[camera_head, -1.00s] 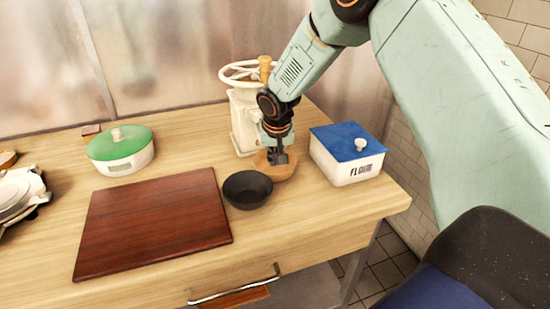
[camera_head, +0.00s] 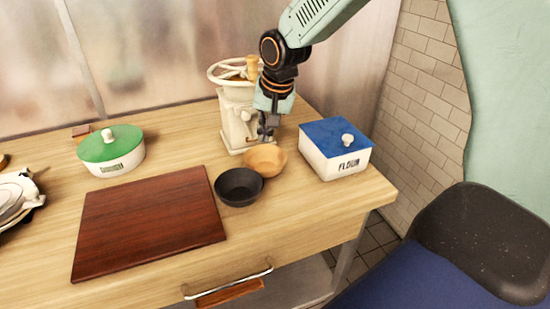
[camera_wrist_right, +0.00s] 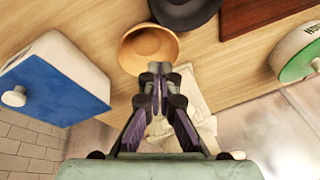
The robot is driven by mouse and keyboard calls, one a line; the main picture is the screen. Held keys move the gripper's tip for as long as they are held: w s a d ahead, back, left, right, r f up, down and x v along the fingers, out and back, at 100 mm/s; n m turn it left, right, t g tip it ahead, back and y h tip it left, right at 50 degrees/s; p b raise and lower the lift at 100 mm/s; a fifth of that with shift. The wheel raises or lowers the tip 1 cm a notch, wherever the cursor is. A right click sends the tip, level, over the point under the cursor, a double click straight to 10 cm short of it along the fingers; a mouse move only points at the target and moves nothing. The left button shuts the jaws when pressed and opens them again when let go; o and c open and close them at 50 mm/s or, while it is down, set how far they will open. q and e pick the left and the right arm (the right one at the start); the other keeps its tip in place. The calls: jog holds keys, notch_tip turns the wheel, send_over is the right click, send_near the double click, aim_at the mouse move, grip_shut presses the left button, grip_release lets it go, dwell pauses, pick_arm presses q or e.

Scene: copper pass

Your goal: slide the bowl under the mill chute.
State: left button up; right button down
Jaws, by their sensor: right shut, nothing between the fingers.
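A tan wooden bowl (camera_head: 267,159) sits on the worktop right in front of the white mill (camera_head: 236,122), which has a handwheel on top. It also shows in the right wrist view (camera_wrist_right: 149,48), upright and seemingly empty. My right gripper (camera_head: 266,136) is shut and empty, above the bowl's far side and close to the mill's front. In the wrist view the closed fingertips (camera_wrist_right: 160,70) overlap the bowl's edge; I cannot tell whether they touch it. The chute itself is hidden behind my gripper. A black bowl (camera_head: 239,187) stands beside the tan bowl, at its front left. My left gripper is out of view.
A white flour box with a blue lid (camera_head: 337,140) stands close to the right of the bowl. A dark red board (camera_head: 148,222) lies at the front left. A green-lidded pot (camera_head: 111,146) stands behind it. Bare wood lies in front of the bowls.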

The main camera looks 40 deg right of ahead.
jog(key=a+r+m+t+y+p, duration=0.2)
jog(key=a+m+y, duration=0.1)
jog(key=a+m, duration=0.3)
jog(key=s+d+f+m+g+h+p, duration=0.15)
jog(key=s+d+m, duration=0.3)
jog(key=m, duration=0.75)
jog(key=s+d+f+m+g+h, duration=0.1)
jog(key=s+d+f+m+h, duration=0.3)
jog(key=m, duration=0.8)
jog(key=shift+y, duration=0.95)
jog(key=b+x, duration=0.1)
jog(key=x, duration=0.2)
jog(key=b+x, duration=0.1)
jog(key=x, duration=0.2)
jog(key=a+b+x, duration=0.1)
jog(key=x, duration=0.2)
jog(key=shift+s, duration=0.15)
jog(key=p, duration=0.1)
jog(key=w, duration=0.1)
jog(key=w+p, duration=0.1)
jog(key=shift+w+d+r+t+p, duration=0.1)
jog(key=shift+r+t+p, duration=0.15)
jog(key=shift+p, duration=0.1)
jog(key=shift+w+f+p, duration=0.15)
jog(key=shift+w+p, duration=0.25)
jog(key=shift+w, duration=0.5)
